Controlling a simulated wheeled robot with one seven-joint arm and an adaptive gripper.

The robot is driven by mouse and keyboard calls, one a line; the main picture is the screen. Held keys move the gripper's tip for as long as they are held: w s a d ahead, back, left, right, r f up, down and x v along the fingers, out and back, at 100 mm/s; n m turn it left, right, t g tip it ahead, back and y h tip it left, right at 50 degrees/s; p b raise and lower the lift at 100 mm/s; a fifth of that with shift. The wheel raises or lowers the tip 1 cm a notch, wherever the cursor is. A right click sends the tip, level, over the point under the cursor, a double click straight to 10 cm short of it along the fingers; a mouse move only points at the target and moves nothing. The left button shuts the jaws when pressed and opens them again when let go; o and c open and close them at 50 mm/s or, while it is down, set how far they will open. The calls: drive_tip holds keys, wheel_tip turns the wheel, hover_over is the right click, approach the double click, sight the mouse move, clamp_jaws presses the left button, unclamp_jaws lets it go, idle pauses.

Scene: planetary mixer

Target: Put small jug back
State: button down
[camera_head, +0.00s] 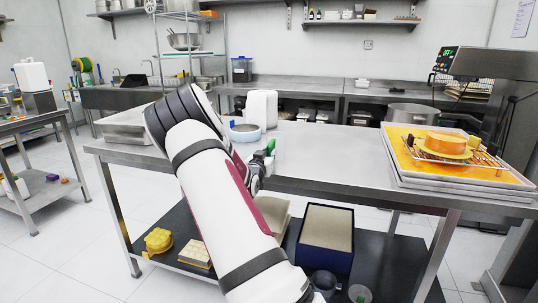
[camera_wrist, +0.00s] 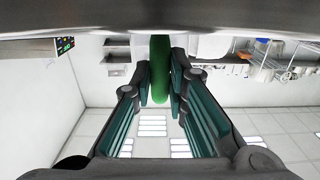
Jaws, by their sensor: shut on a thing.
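My gripper (camera_head: 256,176) is at the front edge of the steel table, partly hidden behind my arm in the head view. In the wrist view its two teal-padded fingers (camera_wrist: 161,88) are closed around a green handle (camera_wrist: 160,62). This green handle also shows in the head view (camera_head: 270,147), just above the tabletop. I take it to be the handle of the small jug. A pale form beside the handle in the wrist view may be its body, but most of it is hidden. I cannot tell whether the jug touches the table.
The steel table (camera_head: 340,165) has free room right of my gripper. A white container (camera_head: 262,106) and a blue-rimmed bowl (camera_head: 245,132) stand behind it. Trays with an orange cake (camera_head: 446,143) are at right. The lower shelf holds a blue box (camera_head: 325,238) and a grey jug (camera_head: 325,281).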

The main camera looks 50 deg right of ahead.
drive_tip(key=shift+r, duration=0.1)
drive_tip(key=c, duration=1.6)
unclamp_jaws()
drive_tip(key=shift+o, duration=0.2)
